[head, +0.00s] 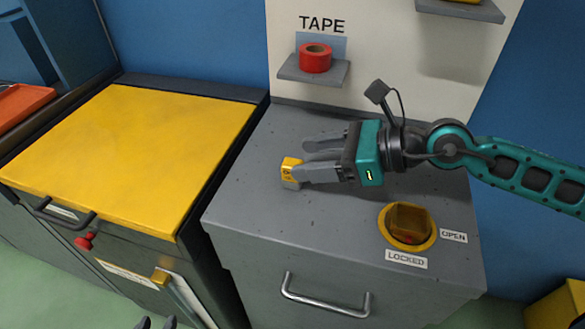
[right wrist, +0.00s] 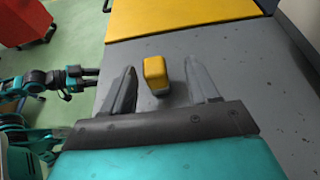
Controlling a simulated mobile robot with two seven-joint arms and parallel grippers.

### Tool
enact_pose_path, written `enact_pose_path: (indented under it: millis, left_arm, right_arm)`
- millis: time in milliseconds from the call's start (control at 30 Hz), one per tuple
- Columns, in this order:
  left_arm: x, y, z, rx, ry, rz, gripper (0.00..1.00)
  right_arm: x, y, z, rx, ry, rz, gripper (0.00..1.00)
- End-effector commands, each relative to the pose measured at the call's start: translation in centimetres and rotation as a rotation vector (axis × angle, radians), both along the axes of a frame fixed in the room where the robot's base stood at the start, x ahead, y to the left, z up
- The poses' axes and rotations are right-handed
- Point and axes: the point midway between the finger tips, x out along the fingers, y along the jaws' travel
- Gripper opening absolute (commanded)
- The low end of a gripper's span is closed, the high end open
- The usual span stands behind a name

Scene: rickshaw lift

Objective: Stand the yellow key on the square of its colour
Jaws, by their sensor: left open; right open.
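A small block with a yellow top and grey lower part, which I take for the yellow key (head: 290,170), sits on the grey cabinet top. It also shows in the right wrist view (right wrist: 156,74). My right gripper (head: 308,158) is open. In the right wrist view its fingers (right wrist: 163,82) lie on either side of the block, with a gap to each. My left gripper (head: 157,323) is open and empty at the bottom edge. I see no coloured square that I can make out.
A brass knob (head: 408,224) with OPEN and LOCKED labels is on the cabinet's (head: 255,220) front right. A red tape roll (head: 315,57) sits on a wall shelf behind.

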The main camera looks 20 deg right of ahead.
Motion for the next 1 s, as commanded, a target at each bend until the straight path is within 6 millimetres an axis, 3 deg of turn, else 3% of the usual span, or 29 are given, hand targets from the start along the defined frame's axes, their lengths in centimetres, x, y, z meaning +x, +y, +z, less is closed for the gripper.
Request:
enact_pose_path:
  millis: [267,600,900,1000]
  left_arm:
    - [-0.5,0.4,-0.5,0.008,0.02,0.005,0.43]
    - [-0.6,0.7,0.0,0.012,0.013,0.01,0.43]
    - [-0.6,0.7,-0.1,0.013,0.012,0.009,0.43]
    - [-0.7,0.7,-0.1,0.013,0.013,0.009,0.43]
  right_arm:
    - [0.6,1.2,-0.7,0.002,0.001,0.001,0.6]
    - [2.0,4.4,-3.0,0.002,0.001,0.001,0.6]
    - [2.2,4.7,-3.3,-0.001,0.0,0.0,0.6]
    - [2.2,4.7,-3.3,-0.001,0.0,0.0,0.52]
